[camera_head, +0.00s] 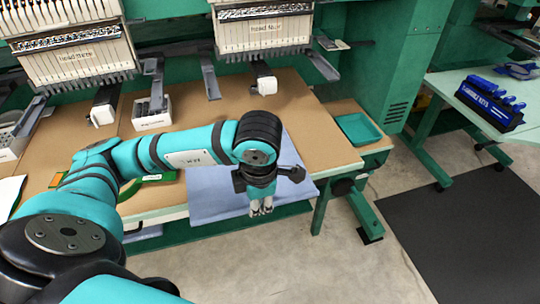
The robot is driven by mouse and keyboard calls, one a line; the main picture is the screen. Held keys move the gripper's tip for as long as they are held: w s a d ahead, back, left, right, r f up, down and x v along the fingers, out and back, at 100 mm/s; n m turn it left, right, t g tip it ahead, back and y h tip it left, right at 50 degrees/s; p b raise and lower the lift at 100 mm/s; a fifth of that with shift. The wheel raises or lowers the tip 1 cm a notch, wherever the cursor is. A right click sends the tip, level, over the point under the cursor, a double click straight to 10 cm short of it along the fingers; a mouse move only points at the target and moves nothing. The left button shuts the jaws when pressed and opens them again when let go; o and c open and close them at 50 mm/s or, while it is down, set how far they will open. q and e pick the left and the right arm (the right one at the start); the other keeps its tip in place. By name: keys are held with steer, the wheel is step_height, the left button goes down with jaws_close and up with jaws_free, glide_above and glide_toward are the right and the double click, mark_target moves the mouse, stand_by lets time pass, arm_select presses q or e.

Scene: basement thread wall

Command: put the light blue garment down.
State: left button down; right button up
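The light blue garment (216,192) lies flat-looking at the front edge of the brown-topped machine table. Its upper part is over the tabletop and its lower part reaches past the front edge. My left gripper (262,208) comes in from the left and points down in front of the garment, over its middle. Its fingertips are close together near the garment's lower edge. I cannot tell whether they pinch cloth or are just in front of it. My arm and wrist hide part of the garment. My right gripper is not in view.
Embroidery heads (265,30) stand along the back of the table (310,125). A side table at right holds a blue tool rack (490,105). A black mat (450,230) covers open floor.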

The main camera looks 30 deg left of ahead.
mark_target(283, 163)
arm_select(q)
steer(key=w, duration=0.2)
steer(key=w+a+p, duration=0.1)
steer(key=w, duration=0.2)
steer(key=w+p, duration=0.1)
steer(key=w, duration=0.2)
steer(key=shift+w+a+f, duration=0.2)
steer(key=shift+a+f, duration=0.05)
steer(key=shift+a, duration=0.15)
steer(key=w, duration=0.4)
steer(key=w+p, duration=0.1)
steer(key=w, duration=0.1)
steer(key=shift+w+a+f, duration=0.2)
steer(key=shift+a+f, duration=0.15)
steer(key=shift+f, duration=0.05)
steer(key=shift+w+f, duration=0.1)
steer(key=shift+w, duration=0.05)
step_height(283, 163, down, 3)
steer(key=shift+r+p, duration=0.1)
steer(key=shift+p, duration=0.3)
steer(key=shift+f, duration=0.3)
steer(key=c, duration=1.3)
jaws_free()
steer(key=shift+c, duration=0.2)
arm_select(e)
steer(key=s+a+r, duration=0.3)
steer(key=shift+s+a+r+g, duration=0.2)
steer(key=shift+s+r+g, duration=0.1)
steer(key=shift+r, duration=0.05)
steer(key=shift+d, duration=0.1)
